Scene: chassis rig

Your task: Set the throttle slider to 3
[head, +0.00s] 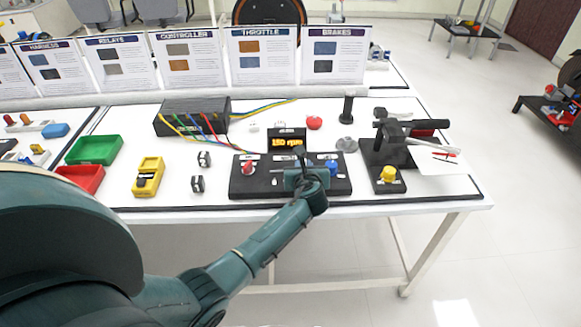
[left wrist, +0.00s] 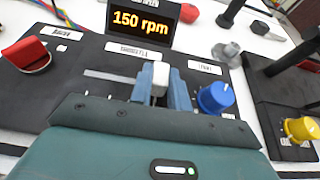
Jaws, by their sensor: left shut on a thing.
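The throttle panel is a black box (head: 243,187) near the front edge of the table, and it also fills the left wrist view (left wrist: 75,92). Its throttle slider has a pale grey cap (left wrist: 160,76) at the right part of a light slot (left wrist: 110,76). Tick marks lie below the slot; their numbers are hidden or unreadable. My left gripper (head: 308,178) is over the panel; in the left wrist view its blue fingers (left wrist: 160,92) are shut around the slider cap. A display (left wrist: 140,20) behind reads 150 rpm. My right gripper is in neither view.
A red knob (left wrist: 25,52) is left of the slider and a blue knob (left wrist: 215,97) close to its right. A black stand with a yellow knob (head: 388,174) stands right of the panel. A black box with coloured wires (head: 190,117) lies behind left.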

